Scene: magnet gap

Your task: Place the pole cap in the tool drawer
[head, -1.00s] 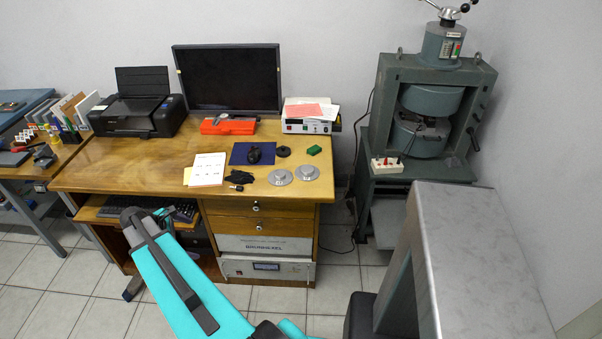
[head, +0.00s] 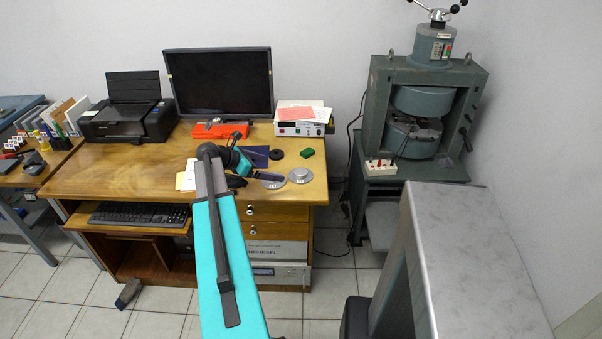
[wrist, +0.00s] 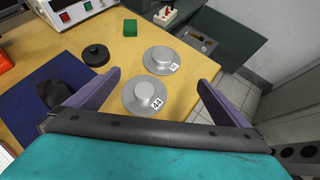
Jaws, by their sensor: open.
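Two grey round pole caps with raised hubs and small number labels lie on the wooden desk. The nearer cap (wrist: 143,96) lies between my gripper's fingers in the wrist view; in the head view it is partly hidden by my gripper (head: 266,177). The farther cap (wrist: 161,59) lies just beyond it and shows clear in the head view (head: 300,175). My gripper (wrist: 159,78) is open and empty, its two purple-grey fingers spread above the desk. The desk's top drawer (head: 285,213), with a round knob, looks shut. I cannot tell which drawer is the tool drawer.
A black ring (wrist: 96,55), a green block (wrist: 130,28) and a blue mat (wrist: 45,95) lie near the caps. A white instrument (head: 302,119) and a monitor (head: 219,82) stand behind. A grey magnet frame (head: 423,118) stands to the right.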

